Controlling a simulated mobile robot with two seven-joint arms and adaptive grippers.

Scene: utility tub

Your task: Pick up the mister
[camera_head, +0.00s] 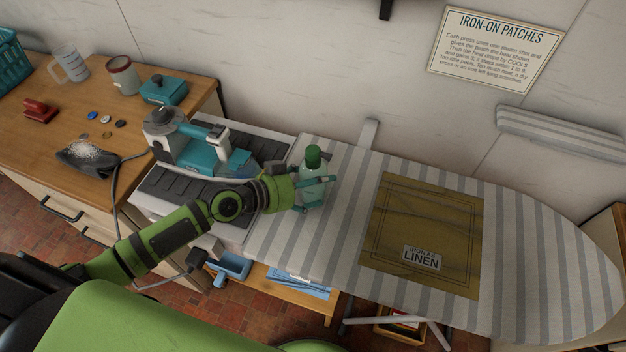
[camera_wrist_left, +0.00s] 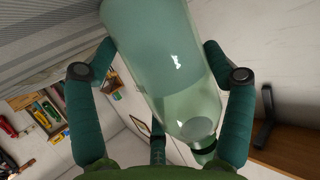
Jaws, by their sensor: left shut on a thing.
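The mister (camera_head: 313,172) is a pale green translucent bottle with a dark green top. In the head view it is at the left end of the striped ironing board (camera_head: 340,150). My left gripper (camera_head: 314,187) is shut around the bottle's body. In the left wrist view the mister (camera_wrist_left: 165,65) fills the space between the fingers of my left gripper (camera_wrist_left: 158,75), with its body large and close. I cannot tell whether its base touches the board. My right gripper is not in view.
A blue and white steam iron (camera_head: 196,142) rests on a dark ribbed stand left of the mister. A tan cloth (camera_head: 425,232) marked "Iron as linen" lies on the board to the right. A wooden counter (camera_head: 60,130) with a jug, tin and small items stands at left.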

